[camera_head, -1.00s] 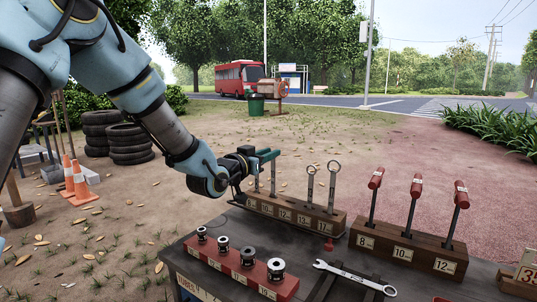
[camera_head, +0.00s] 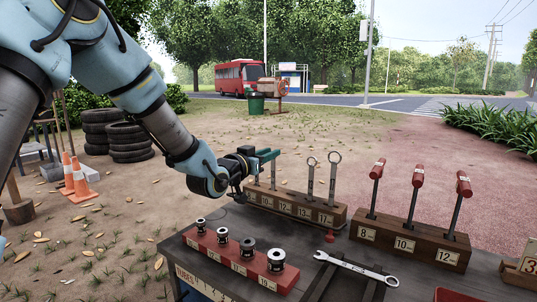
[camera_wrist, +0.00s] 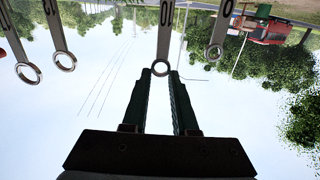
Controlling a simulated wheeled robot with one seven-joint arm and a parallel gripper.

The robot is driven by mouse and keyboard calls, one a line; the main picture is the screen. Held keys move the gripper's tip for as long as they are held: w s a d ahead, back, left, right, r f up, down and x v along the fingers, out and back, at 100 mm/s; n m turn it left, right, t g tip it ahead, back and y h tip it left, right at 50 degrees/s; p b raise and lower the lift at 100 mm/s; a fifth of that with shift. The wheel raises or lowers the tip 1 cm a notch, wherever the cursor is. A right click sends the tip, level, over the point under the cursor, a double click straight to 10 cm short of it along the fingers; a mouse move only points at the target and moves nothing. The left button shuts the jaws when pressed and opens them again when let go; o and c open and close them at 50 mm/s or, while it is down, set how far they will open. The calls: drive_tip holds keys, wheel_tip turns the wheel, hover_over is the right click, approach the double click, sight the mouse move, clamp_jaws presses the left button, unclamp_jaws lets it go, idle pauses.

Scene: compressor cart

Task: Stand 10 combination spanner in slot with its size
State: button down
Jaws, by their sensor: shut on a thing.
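The slotted wooden spanner rack (camera_head: 296,208) stands at the back of the bench, with size labels along its front. My gripper (camera_head: 270,155) is above its left half, shut on the ring end of a spanner (camera_head: 273,175), which stands upright at what looks like the 10 slot. In the wrist view its ring (camera_wrist: 160,68) sits between my fingertips (camera_wrist: 160,75). The fingers hide its top in the head view. I cannot tell how deep it sits. Another spanner (camera_head: 257,178) stands to its left, and two (camera_head: 311,178) (camera_head: 334,175) stand to its right past a gap.
A combination spanner (camera_head: 357,268) lies on a dark frame in front. A red socket rack (camera_head: 238,258) is at front left. A wooden block (camera_head: 410,241) with red-handled tools stands to the right, with handles rising above it. Air above the racks is free.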

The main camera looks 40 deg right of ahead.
drive_tip(key=shift+f+b, duration=0.55)
drive_tip(key=shift+f, duration=0.1)
drive_tip(key=c, duration=0.6)
unclamp_jaws()
drive_tip(key=v, duration=1)
drive_tip(key=shift+a, duration=0.35)
